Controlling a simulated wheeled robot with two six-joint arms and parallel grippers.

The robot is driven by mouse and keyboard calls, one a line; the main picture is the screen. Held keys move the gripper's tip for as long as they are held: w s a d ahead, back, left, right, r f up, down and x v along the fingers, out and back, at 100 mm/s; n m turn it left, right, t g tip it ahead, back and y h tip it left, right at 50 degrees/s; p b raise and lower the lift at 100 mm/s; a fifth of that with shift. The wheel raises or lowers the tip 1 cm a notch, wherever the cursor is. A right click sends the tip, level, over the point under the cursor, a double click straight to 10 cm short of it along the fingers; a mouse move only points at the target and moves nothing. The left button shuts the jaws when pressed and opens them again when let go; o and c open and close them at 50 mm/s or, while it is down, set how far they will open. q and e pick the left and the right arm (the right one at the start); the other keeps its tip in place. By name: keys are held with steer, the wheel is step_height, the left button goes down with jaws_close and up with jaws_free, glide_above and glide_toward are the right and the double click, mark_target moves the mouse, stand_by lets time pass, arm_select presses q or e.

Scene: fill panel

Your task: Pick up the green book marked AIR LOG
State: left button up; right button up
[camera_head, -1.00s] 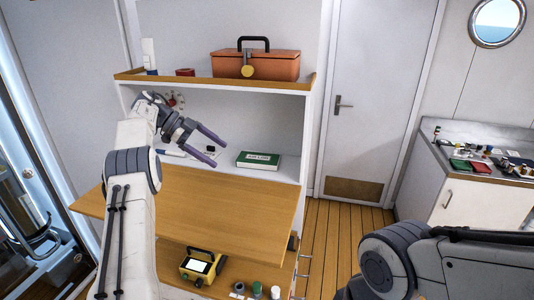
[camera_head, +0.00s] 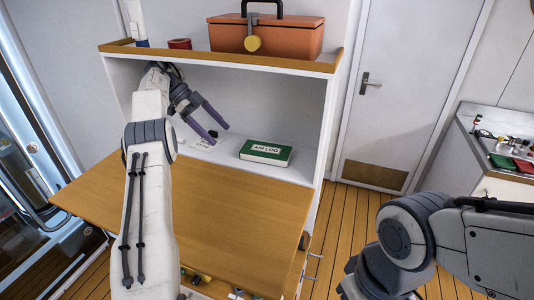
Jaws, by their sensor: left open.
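The green book marked AIR LOG (camera_head: 266,152) lies flat on the white shelf inside the cabinet, its cover label facing up and pale page edges toward me. My left gripper (camera_head: 215,134) is open and empty, its two purple-grey fingers pointing down and right. It is to the left of the book and apart from it. My right arm shows at the lower right, but its gripper fingers are not in view.
An orange toolbox (camera_head: 266,36) and a red roll (camera_head: 179,44) stand on the cabinet's top shelf, above the book. A wooden fold-down board (camera_head: 220,205) spreads in front of the shelf and is clear. A counter with small items stands at the right.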

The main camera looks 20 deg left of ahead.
arm_select(q)
steer(key=d+b, duration=0.1)
steer(key=b, duration=0.1)
steer(key=d+b, duration=0.3)
steer(key=b, duration=0.1)
steer(key=shift+w+d+f, duration=0.1)
steer(key=shift+d+f, duration=0.15)
steer(key=shift+f, duration=0.15)
steer(key=b, duration=0.2)
glide_toward(265, 149)
steer(key=x, duration=0.3)
steer(key=shift+a+f, duration=0.1)
steer(key=shift+f, duration=0.35)
steer(key=shift+d, duration=0.55)
steer(key=shift+x, duration=2.6)
steer(key=shift+c, duration=0.3)
steer(key=c, duration=1.4)
steer(key=shift+r, duration=0.1)
